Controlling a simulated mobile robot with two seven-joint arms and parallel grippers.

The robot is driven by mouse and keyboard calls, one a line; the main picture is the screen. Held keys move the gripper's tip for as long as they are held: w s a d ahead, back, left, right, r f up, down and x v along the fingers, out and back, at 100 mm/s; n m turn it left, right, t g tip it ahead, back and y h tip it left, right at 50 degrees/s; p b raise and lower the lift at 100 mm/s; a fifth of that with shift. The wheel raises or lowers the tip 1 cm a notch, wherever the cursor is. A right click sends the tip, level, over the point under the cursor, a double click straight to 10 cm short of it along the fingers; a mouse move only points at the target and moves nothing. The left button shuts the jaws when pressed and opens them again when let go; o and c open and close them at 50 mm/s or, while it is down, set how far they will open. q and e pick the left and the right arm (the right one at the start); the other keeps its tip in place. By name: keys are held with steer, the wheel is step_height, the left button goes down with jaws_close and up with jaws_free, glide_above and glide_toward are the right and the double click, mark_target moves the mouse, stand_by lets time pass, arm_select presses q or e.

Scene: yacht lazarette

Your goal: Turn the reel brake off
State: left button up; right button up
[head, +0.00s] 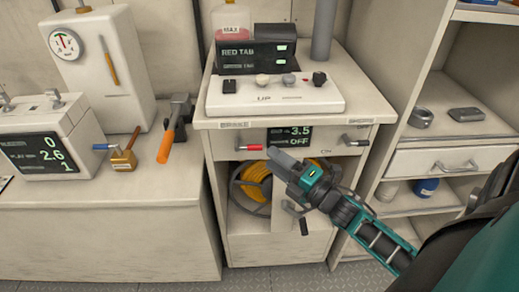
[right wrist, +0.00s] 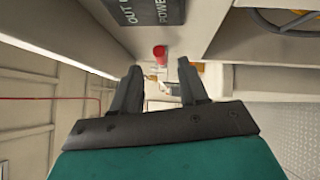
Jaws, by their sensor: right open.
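The reel cabinet has a small lever with a red grip (head: 250,147) on its front, under a small label that seems to read BRAKE (head: 234,125). The lever points right. In the right wrist view the red grip (right wrist: 160,54) shows end-on, just beyond and between the fingertips. My right gripper (head: 272,156) is open and empty, close to the right of the red grip; I see no contact. The reel with yellow line (head: 252,188) sits in the opening below. My left gripper is not in view.
A crank handle (head: 296,218) hangs below my gripper. A white control panel (head: 275,96) is on top. An orange-handled tool (head: 168,140) lies on the left counter; shelves (head: 435,125) stand right.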

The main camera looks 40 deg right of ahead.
steer(key=shift+x, duration=2.65)
steer(key=shift+c, duration=0.3)
jaws_close()
